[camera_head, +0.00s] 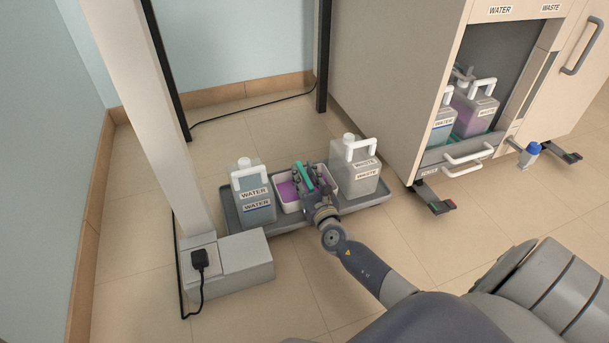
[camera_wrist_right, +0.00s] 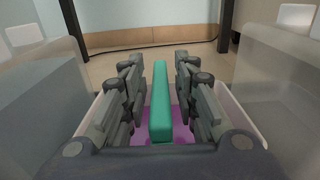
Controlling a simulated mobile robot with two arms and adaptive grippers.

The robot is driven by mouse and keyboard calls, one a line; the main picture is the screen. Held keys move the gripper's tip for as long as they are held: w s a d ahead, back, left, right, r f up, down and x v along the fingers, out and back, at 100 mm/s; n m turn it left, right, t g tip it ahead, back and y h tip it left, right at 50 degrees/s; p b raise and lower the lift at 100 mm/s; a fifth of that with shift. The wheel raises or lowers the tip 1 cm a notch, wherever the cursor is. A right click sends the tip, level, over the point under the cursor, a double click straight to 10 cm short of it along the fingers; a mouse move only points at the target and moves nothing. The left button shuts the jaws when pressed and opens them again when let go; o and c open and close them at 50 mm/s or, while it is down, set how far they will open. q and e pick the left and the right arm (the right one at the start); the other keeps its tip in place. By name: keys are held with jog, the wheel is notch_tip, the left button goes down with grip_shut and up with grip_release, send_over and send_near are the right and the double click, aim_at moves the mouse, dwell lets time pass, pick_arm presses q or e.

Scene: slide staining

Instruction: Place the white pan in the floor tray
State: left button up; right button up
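The white pan (camera_head: 290,207) holds purple liquid and sits in the grey floor tray (camera_head: 376,200), between two jugs. A green bar (camera_wrist_right: 160,105) stands up over the pan's middle; it also shows in the head view. My right gripper (camera_head: 304,174) is down over the pan. In the right wrist view its two fingers (camera_wrist_right: 159,68) are spread either side of the green bar, with gaps visible on both sides. It is open, and part of the pan is hidden behind it. My left gripper is not in view.
A WATER jug (camera_head: 252,190) stands left of the pan and a WASTE jug (camera_head: 354,168) right of it, close by. A grey post with a box base (camera_head: 235,262) and plug is at the left. An open cabinet (camera_head: 440,165) stands at the right.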

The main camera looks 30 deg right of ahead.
jog(key=shift+r, duration=0.1)
jog(key=shift+s+r+p, duration=0.1)
jog(key=shift+r+p, duration=0.05)
jog(key=shift+p, duration=0.15)
jog(key=p+v, duration=0.4)
jog(key=v, duration=0.7)
jog(key=shift+s, duration=0.4)
jog(key=shift+a, duration=0.1)
